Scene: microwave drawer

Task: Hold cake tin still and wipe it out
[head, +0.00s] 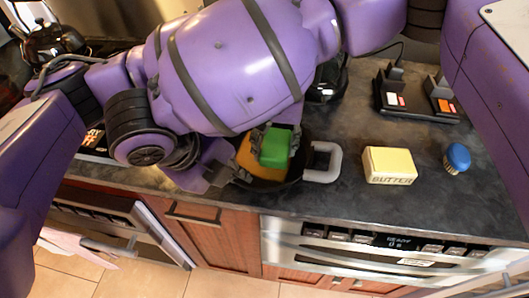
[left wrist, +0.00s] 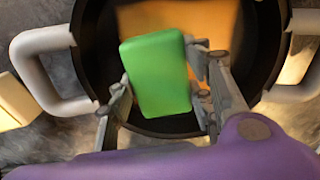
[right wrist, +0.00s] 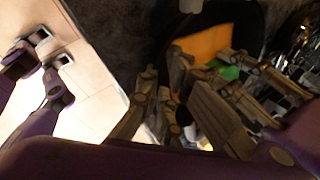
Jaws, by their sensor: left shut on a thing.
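The black cake tin (head: 272,186) stands on the dark counter, with a pale grey handle (head: 323,162) on its right. An orange patch (head: 246,156) shows inside it, also in the left wrist view (left wrist: 150,18). My left gripper (head: 276,138) is shut on a green sponge (head: 274,150) over the tin's inside. In the left wrist view the sponge (left wrist: 158,75) sits between the two fingers. I cannot tell whether the sponge touches the tin's bottom. My right gripper (head: 226,176) is at the tin's left side. In the right wrist view its fingers overlap the tin's edge (right wrist: 250,15), and its grip is unclear.
An oven front (head: 375,240) and wooden cabinets are below the counter edge. A kettle (head: 48,38) is at the far left.

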